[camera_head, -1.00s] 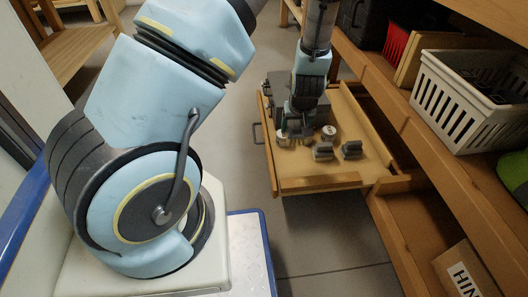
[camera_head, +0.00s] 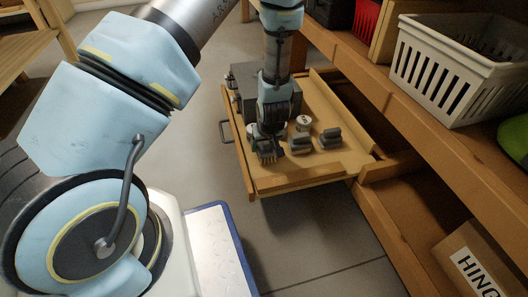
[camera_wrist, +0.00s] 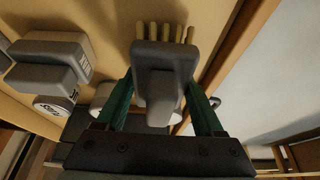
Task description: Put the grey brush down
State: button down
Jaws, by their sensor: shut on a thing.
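The grey brush (camera_wrist: 165,72) is between the green fingers of my gripper (camera_wrist: 166,98) in the wrist view. Its pale bristles point to the top of that picture. In the head view its bristles (camera_head: 268,157) show just below my gripper (camera_head: 262,142), at the near left part of the open wooden drawer (camera_head: 325,178). My gripper is shut on the brush. I cannot tell whether the bristles touch the drawer floor. My gripper hides part of the brush body in the head view.
Two grey blocks (camera_head: 300,145) (camera_head: 331,138) and a white round tin (camera_head: 303,122) stand right of my gripper. A dark grey box (camera_head: 283,92) is behind it. The drawer's near right floor is bare. A shelf with a white crate (camera_head: 455,65) rises at the right.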

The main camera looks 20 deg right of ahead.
jog(key=shift+f, duration=0.5)
jog(key=shift+f, duration=0.4)
